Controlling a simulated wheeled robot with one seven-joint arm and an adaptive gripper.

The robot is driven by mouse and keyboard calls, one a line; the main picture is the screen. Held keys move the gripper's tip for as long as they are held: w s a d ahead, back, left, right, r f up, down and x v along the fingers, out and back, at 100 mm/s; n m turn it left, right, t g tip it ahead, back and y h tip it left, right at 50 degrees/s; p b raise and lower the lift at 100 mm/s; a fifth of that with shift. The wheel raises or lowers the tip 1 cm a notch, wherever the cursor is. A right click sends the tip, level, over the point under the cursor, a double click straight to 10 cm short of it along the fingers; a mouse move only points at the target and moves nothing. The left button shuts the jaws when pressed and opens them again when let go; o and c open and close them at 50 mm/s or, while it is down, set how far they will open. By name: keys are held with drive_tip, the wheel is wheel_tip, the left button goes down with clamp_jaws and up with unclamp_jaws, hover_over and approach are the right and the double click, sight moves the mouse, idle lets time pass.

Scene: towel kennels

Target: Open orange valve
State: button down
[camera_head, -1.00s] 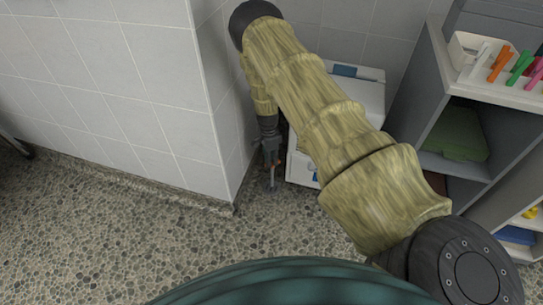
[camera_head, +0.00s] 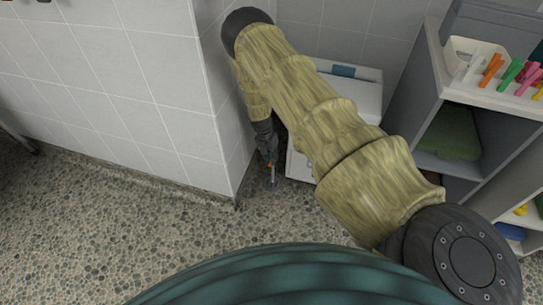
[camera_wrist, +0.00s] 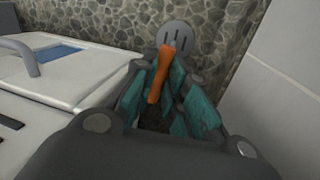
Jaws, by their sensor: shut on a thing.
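The orange valve (camera_wrist: 161,73) shows in the wrist view as an orange handle standing between the teal pads of my gripper (camera_wrist: 165,95). My gripper is shut on it. A round grey slotted disc (camera_wrist: 175,37) lies just beyond the handle at the floor. In the head view my gripper (camera_head: 270,163) points down in the narrow gap between the tiled wall corner and the white appliance. Only a small orange spot of the valve (camera_head: 270,164) shows there.
A white appliance (camera_head: 300,166) stands close to the right of my gripper. The tiled wall corner (camera_head: 228,150) is close on the left. The pebbled floor (camera_head: 120,230) in front is clear.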

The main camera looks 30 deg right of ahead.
drive_tip(key=shift+w+d+r+n, duration=0.1)
drive_tip(key=shift+w+n, duration=0.05)
drive_tip(key=shift+n, duration=0.45)
drive_tip(key=c, duration=1.5)
unclamp_jaws()
drive_tip(key=shift+c, duration=0.2)
drive_tip(key=shift+o, duration=0.4)
wheel_tip(320, 180, up, 7)
drive_tip(key=w+a, duration=0.1)
drive_tip(key=shift+r, duration=0.1)
